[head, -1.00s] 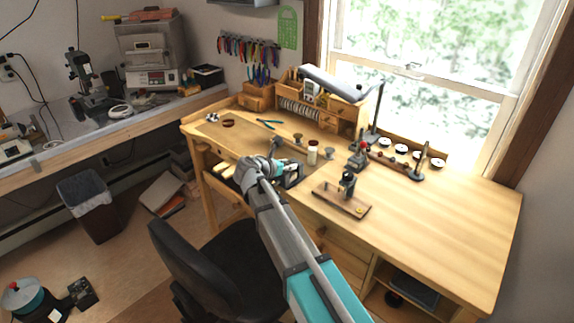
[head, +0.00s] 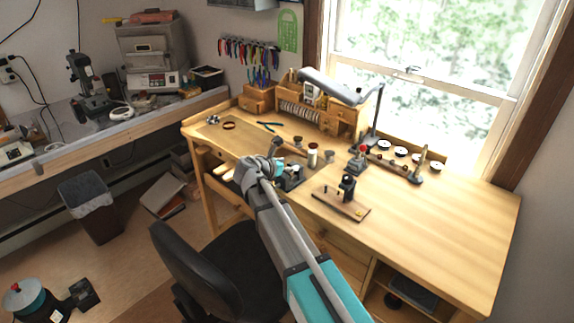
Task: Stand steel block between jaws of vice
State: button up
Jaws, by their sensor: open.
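My gripper (head: 293,180) is at the front edge area of the wooden workbench, low over its left-centre part. It looks small and dark beyond the teal wrist ring; its jaws are open, but the gap between the fingers is hard to make out. A dark upright device on a wooden base (head: 346,192) stands to the right of my gripper. A dark device with a red top (head: 358,157) stands farther back. I cannot tell for sure which thing is the vice. I cannot pick out the steel block; it may be hidden by my gripper or too small to see.
The workbench (head: 440,220) is clear on its right side. A pale jar (head: 312,155) stands behind my gripper, and pliers (head: 270,126) lie farther back. A wooden drawer organiser (head: 335,118) and a lamp stand at the back. A black chair (head: 205,265) is in front.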

jog(key=p+v, duration=0.3)
jog(key=v, duration=0.7)
jog(key=shift+r, duration=0.15)
jog(key=shift+p+v, duration=0.55)
jog(key=shift+v, duration=0.35)
